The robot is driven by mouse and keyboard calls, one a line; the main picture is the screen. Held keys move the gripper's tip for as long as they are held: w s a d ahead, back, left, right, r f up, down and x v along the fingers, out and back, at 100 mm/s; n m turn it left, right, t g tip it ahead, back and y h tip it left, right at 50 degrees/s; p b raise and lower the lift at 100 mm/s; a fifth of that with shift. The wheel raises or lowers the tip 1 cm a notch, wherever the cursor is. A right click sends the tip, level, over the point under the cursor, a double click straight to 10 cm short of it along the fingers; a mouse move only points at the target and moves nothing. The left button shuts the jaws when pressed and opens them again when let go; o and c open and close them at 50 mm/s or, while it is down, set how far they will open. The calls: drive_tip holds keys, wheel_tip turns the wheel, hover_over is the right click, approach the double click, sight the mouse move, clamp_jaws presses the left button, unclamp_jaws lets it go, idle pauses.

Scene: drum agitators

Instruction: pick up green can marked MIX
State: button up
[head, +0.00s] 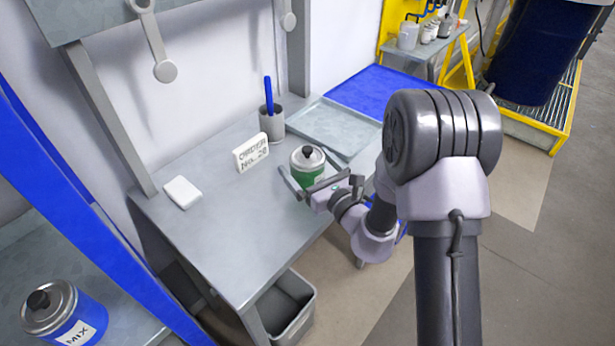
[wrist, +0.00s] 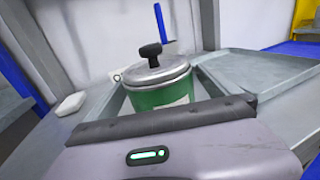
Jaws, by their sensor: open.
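The green can (head: 305,174) stands upright on the grey workbench, with a silver lid and a black knob on top. In the wrist view the green can (wrist: 162,95) fills the middle, its lower part hidden behind my gripper's body. A pale label patch shows at its right side, but I cannot read any marking. My gripper (head: 308,186) is open at the near side of the can, its fingers spread to either side of it. I cannot tell whether either finger touches it.
A blue can marked MIX (head: 65,318) stands on a shelf at lower left. On the workbench (head: 215,240) are an order sign (head: 251,153), a white block (head: 182,192), a cup with a blue pen (head: 271,125) and a shallow tray (head: 335,128). A grey bin (head: 300,318) sits below.

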drive_tip(key=c, duration=2)
drive_tip(key=shift+r, duration=0.1)
